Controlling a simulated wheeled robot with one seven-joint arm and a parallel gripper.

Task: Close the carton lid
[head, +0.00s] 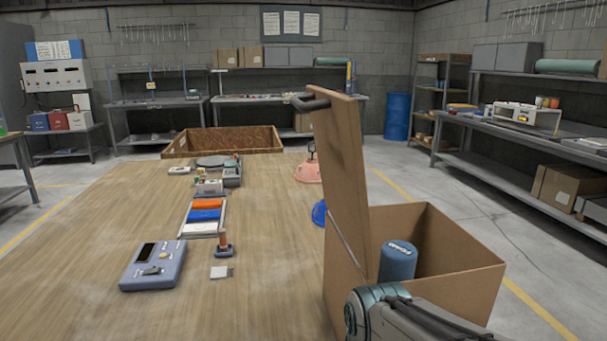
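The brown carton (453,273) stands at the right end of the wooden table, with its top open. Its lid (341,165) stands nearly upright on the carton's left side, leaning slightly left. A dark handle (311,104) sits at the lid's top edge. A thin grey rod (345,245) runs along the lid's lower part. A blue-grey cylinder with white lettering (397,262) shows in the carton's opening. My grey and teal arm crosses the bottom right in front of the carton and hides part of its near side. My gripper's fingers are not in view.
On the wooden table (270,260) are a blue-grey meter box (154,265), a small stand (223,245) and a tray of coloured pieces (203,216). The table's front middle is clear.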

